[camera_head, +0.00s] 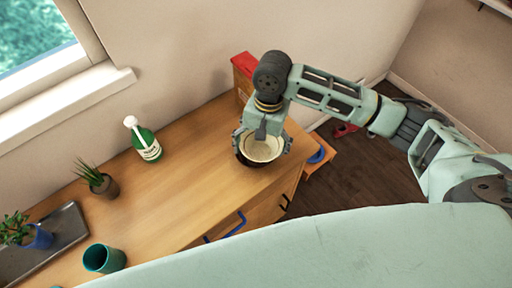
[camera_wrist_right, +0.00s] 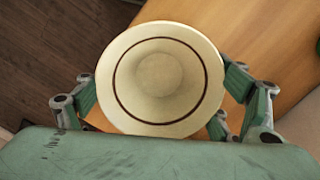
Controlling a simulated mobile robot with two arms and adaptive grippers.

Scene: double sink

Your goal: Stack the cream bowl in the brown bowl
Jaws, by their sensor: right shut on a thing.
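The cream bowl (camera_head: 262,150) is at the right end of the wooden counter, between the fingers of my right gripper (camera_head: 263,143). It also shows from above in the right wrist view (camera_wrist_right: 155,75), with a dark ring inside its rim. The right gripper is shut on it, with a finger on either side. The brown bowl (camera_head: 243,159) shows only as a dark edge just under the cream bowl; the rest is hidden. I cannot tell whether the cream bowl rests in it or hangs just above. My left gripper is not in view.
A green bottle (camera_head: 146,142), a potted plant (camera_head: 99,182), a teal cup (camera_head: 104,258) and a dark tray (camera_head: 62,238) with a blue-potted plant (camera_head: 36,236) stand to the left. A red-topped box (camera_head: 245,66) is behind the gripper. The counter's middle is clear.

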